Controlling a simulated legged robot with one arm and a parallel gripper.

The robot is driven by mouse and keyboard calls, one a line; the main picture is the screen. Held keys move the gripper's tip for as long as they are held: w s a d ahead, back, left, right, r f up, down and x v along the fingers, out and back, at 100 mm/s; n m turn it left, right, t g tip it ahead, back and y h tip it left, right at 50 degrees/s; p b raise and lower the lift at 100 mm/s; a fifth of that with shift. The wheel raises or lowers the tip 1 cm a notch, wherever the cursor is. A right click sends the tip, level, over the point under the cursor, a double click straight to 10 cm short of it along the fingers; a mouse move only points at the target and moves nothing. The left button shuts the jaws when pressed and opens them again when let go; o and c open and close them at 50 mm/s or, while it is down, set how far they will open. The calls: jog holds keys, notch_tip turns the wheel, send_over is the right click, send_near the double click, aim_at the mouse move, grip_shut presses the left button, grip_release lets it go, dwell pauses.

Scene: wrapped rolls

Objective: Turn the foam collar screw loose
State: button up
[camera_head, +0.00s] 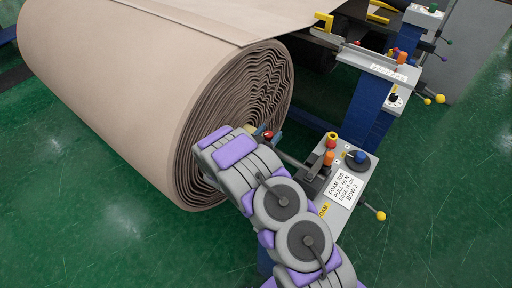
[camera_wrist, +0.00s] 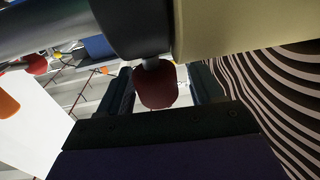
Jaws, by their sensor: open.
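In the wrist view the knob (camera_wrist: 156,88) is dark red, on a short pale stem under a dark round collar (camera_wrist: 135,28). My gripper (camera_wrist: 160,92) is open, with one dark finger on each side of the knob. A gap shows on the right side; contact on the left cannot be told. In the head view my gripper (camera_head: 258,139) is at the roll's end, its fingers mostly hidden by my wrist.
The beige roll (camera_head: 130,85) fills the left. A labelled control panel (camera_head: 345,187) with knobs, an orange button (camera_head: 328,158) and a yellow-tipped lever (camera_head: 380,215) stands right of my arm. A second blue stand (camera_head: 370,105) is behind. Green floor is open at lower left.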

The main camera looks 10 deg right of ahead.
jog(key=p+v, duration=0.2)
jog(key=v, duration=1.4)
jog(key=shift+s+a, duration=0.2)
jog(key=shift+a, duration=0.05)
